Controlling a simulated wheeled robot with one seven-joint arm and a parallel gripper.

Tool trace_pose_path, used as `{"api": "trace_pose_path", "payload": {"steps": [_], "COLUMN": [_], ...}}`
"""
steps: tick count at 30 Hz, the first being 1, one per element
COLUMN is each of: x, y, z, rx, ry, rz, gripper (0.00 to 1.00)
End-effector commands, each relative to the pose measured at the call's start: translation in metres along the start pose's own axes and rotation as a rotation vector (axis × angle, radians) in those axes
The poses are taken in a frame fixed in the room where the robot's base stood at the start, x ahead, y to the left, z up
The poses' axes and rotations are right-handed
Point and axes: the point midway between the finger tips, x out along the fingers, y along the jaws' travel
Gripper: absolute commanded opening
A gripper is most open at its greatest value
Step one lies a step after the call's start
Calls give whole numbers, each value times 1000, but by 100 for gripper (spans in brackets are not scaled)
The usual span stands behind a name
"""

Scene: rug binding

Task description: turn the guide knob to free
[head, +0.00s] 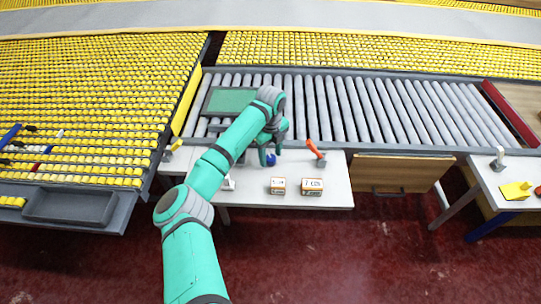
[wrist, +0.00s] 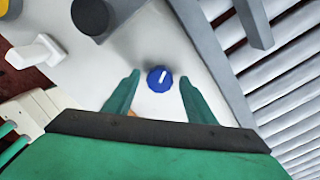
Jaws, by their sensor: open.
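The guide knob (wrist: 159,79) is a small round blue dial with a white pointer line, set on the white table top. In the wrist view the line is tilted, its upper end leaning right. In the head view the knob (head: 270,159) shows as a blue spot beside my gripper. My gripper (wrist: 158,80) is open, with one green finger on each side of the knob and gaps between fingers and knob. In the head view my gripper (head: 267,157) is over the back part of the table. No label for the knob's settings is readable.
A dark round post (wrist: 92,15) and a white lever (wrist: 36,50) stand near the knob. The white table (head: 340,190) also holds an orange-handled lever (head: 315,150) and two small boxes (head: 312,186). The grey roller conveyor (head: 350,110) runs behind.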

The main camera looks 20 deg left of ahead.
Motion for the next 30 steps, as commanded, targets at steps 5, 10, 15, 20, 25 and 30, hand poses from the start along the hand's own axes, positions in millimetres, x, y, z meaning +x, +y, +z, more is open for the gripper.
{"api": "trace_pose_path", "payload": {"steps": [5,10,15,20,25,30], "x": [5,5,5,5,4,4], "y": [1,0,0,0,1,1], "z": [0,0,0,0,1,1], "rx": [-1,0,-1,1,23,93], "ry": [0,0,0,0,-1,-2], "rz": [1,1,0,0,1,0], "gripper": [50,50,15,9,9,9]}}
